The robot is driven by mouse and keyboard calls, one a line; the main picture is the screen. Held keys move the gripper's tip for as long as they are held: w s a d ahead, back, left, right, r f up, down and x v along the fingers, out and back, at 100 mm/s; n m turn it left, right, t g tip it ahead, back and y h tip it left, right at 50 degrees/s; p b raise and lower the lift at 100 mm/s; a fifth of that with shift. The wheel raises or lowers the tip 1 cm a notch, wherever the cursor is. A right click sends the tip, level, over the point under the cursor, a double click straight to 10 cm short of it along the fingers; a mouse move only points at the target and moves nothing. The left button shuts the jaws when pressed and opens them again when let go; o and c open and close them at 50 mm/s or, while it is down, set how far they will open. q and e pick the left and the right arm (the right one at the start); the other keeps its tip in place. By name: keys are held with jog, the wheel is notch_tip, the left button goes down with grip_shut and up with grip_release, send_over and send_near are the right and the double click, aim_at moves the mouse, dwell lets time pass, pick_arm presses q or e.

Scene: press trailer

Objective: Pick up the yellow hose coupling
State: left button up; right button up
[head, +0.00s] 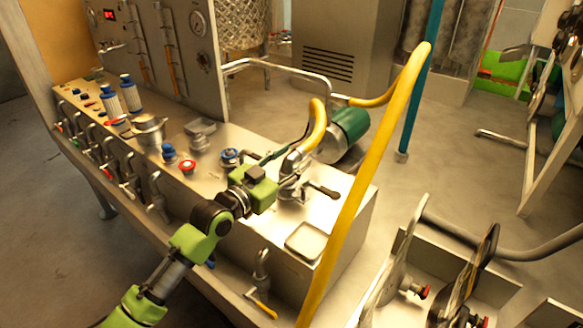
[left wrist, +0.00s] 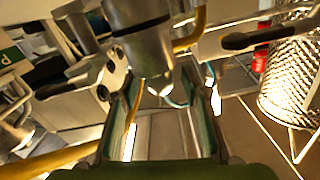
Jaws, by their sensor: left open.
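The yellow hose (head: 318,122) arches over the metal bench and ends in a silver metal coupling (head: 291,165) beside a valve with a dark handle. My left gripper (head: 284,174) is right at this coupling, coming from the left. In the left wrist view, its two fingers (left wrist: 162,95) stand apart. A grey metal cylindrical fitting (left wrist: 147,45), seemingly the coupling, is beyond and between them. I cannot tell whether either finger touches it. Part of the yellow hose (left wrist: 50,160) crosses the lower left of that view. My right gripper is not in view.
A second, longer yellow hose (head: 375,150) passes in front of the bench's right end. A green motor (head: 350,125) stands behind the coupling. Valves with red and blue knobs (head: 188,166) crowd the bench to the left. A square tray (head: 305,242) lies in front.

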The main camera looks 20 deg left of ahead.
aim_at(303, 149)
pick_arm(q)
jog(key=shift+p+x, duration=0.45)
jog(key=shift+x, duration=0.5)
jog(key=x, duration=0.3)
jog(key=shift+w+a+f+p, duration=0.1)
jog(key=shift+w+f+p, duration=0.1)
jog(key=shift+p, duration=0.1)
jog(key=shift+w, duration=0.15)
grip_shut()
jog(key=shift+r, duration=0.1)
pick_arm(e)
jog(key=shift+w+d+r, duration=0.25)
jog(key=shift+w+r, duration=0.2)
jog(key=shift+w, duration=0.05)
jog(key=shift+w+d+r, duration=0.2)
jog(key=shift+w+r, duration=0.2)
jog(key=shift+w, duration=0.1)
